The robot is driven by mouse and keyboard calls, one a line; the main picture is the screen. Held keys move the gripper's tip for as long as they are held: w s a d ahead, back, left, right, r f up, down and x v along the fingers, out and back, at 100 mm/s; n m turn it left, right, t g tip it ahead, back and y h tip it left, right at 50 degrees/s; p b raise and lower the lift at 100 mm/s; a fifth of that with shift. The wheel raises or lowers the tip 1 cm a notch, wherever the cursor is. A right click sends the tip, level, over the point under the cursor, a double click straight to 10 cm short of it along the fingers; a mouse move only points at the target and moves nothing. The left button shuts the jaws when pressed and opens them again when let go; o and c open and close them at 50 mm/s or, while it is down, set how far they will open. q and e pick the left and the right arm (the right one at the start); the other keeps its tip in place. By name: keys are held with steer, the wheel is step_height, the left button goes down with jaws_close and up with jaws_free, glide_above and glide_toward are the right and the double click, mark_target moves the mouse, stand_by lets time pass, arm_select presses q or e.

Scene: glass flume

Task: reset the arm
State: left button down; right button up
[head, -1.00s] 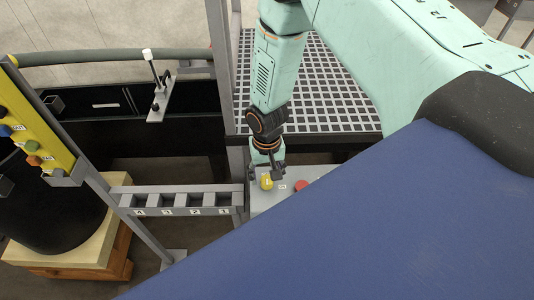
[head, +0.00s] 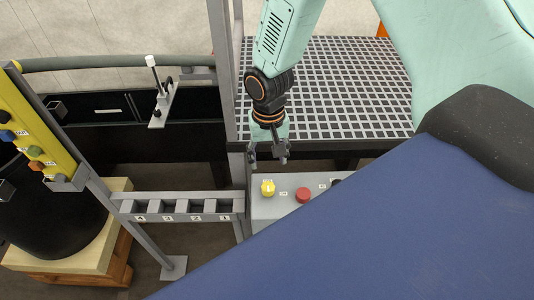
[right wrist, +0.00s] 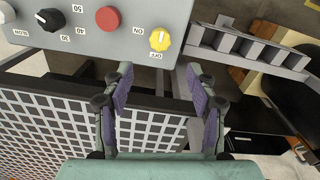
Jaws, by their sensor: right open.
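My right gripper (head: 268,160) is open and empty. In the head view it hangs just beyond the grey control box (head: 265,210), near the front edge of the grating. The yellow knob (head: 267,188) on the box is below its fingers and apart from them. In the right wrist view the two fingers (right wrist: 160,100) stand wide apart with nothing between them, and the yellow knob (right wrist: 160,40) shows beyond them with ON and OFF labels. A red button (head: 303,195) sits beside the knob; it also shows in the right wrist view (right wrist: 108,18). My left gripper is not in view.
A grey rack with numbered slots (head: 185,217) stands left of the box. A grating platform (head: 335,85) lies behind, with a grey upright post (head: 222,70) at its left. A yellow panel (head: 35,120) with coloured knobs is at far left. A black dial (right wrist: 50,19) is on the box.

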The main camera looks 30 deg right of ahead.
steer(key=shift+f, duration=0.1)
steer(key=s+a+f+n, duration=0.1)
steer(key=s+f, duration=0.3)
steer(key=s, duration=0.5)
steer(key=s+a+f+n, duration=0.2)
steer(key=s+f, duration=0.1)
steer(key=s, duration=0.5)
steer(key=s+a+f+n, duration=0.1)
steer(key=s+f, duration=0.3)
steer(key=s, duration=0.5)
step_height(320, 180, down, 21)
steer(key=w+b, duration=0.1)
steer(key=b, duration=2)
steer(key=shift+r, duration=0.1)
steer(key=c, duration=0.4)
steer(key=shift+d, duration=0.1)
